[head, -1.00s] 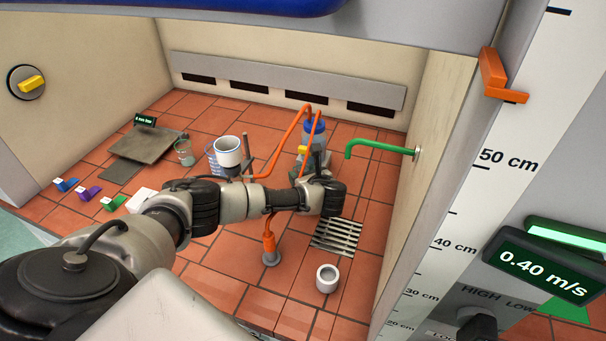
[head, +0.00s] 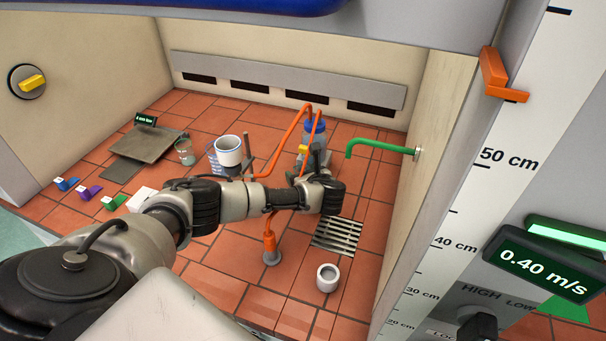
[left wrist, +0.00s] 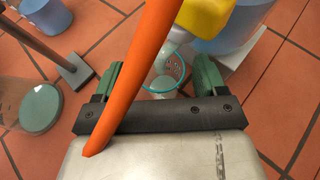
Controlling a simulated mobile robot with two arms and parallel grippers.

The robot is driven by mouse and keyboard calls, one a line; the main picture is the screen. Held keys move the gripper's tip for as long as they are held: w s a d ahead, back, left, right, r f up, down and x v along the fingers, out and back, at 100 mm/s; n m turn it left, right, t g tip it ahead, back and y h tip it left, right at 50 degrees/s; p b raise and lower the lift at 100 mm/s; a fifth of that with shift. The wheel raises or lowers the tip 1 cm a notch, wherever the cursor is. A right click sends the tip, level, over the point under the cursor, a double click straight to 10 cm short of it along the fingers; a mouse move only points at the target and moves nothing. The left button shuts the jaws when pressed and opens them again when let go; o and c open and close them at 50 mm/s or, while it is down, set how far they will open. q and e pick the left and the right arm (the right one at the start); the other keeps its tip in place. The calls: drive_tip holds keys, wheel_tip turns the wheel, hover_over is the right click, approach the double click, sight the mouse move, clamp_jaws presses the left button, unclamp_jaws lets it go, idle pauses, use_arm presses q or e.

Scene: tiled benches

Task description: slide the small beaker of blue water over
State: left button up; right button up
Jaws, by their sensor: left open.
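A small clear beaker with a teal rim (left wrist: 168,72) stands on the tiles between and just beyond the fingertips of my left gripper (left wrist: 158,76) in the left wrist view. Its contents look pale, and an orange tube (left wrist: 140,65) crosses in front of part of it. The gripper is open and not closed on the beaker. In the head view my left gripper (head: 312,168) is low over the tiles, in front of a blue-capped bottle (head: 314,128). I cannot make out the small beaker there; the gripper seems to hide it. My right gripper is in neither view.
A white cup (head: 228,150), a graduated beaker (head: 214,163) and a glass beaker (head: 184,151) stand left of the gripper. A green spout (head: 375,145) juts from the right wall. A drain grate (head: 338,236) and a small white pot (head: 327,278) are nearer on the right.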

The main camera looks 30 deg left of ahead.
use_arm(q)
drive_tip(key=shift+d, duration=0.1)
drive_tip(key=b+v, duration=0.1)
drive_tip(key=v, duration=0.9)
drive_tip(key=shift+s+d+r, duration=0.2)
drive_tip(key=shift+s+d, duration=0.05)
